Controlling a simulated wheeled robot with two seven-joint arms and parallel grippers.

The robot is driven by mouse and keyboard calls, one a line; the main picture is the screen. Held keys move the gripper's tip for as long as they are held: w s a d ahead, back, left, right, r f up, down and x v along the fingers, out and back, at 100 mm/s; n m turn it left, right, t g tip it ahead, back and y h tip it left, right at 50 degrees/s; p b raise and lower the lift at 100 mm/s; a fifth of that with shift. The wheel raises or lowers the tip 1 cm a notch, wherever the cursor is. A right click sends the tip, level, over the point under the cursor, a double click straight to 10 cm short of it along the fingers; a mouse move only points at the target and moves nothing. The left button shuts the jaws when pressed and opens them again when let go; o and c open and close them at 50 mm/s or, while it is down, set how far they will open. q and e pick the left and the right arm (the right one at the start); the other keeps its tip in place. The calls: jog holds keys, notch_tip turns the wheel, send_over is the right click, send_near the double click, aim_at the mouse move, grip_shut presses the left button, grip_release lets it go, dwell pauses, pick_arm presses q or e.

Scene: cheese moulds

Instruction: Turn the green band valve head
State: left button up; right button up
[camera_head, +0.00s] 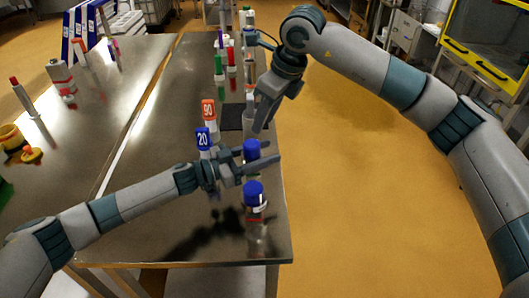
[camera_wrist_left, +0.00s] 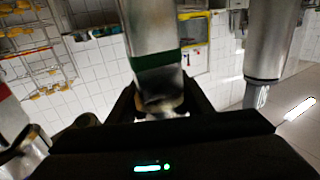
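My left gripper (camera_head: 268,157) reaches in low over the table's right edge, its fingers apart and pointing right. A blue-capped bottle-like piece (camera_head: 252,148) stands at its fingers, its lower part hidden by them. In the left wrist view, a metallic cylinder with a green band (camera_wrist_left: 158,58) lies between the dark fingers (camera_wrist_left: 160,100). Whether the fingers press on it cannot be told. My right gripper (camera_head: 260,120) points down above the table's right edge, further back, close to the upright pieces; its finger gap is not clear.
Another blue-capped piece (camera_head: 254,192) with a red band stands close in front of my left gripper. The steel table (camera_head: 150,215) has bare room at front left. The orange floor (camera_head: 350,190) is clear.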

aim_at(252, 143)
jog(key=o, duration=0.6)
jog(key=shift+w+a+r+m+g+h, duration=0.3)
jog(key=shift+w+a+r+g+h, duration=0.35)
jog(key=shift+a+h, duration=0.2)
jog(key=shift+w+a+r+m+g+h, duration=0.3)
jog(key=shift+w+a+r+g+h, duration=0.3)
jog(key=shift+a+h, duration=0.2)
jog(key=shift+f, duration=0.15)
notch_tip(252, 143, down, 12)
jog(key=shift+r, duration=0.1)
jog(key=c, duration=1.1)
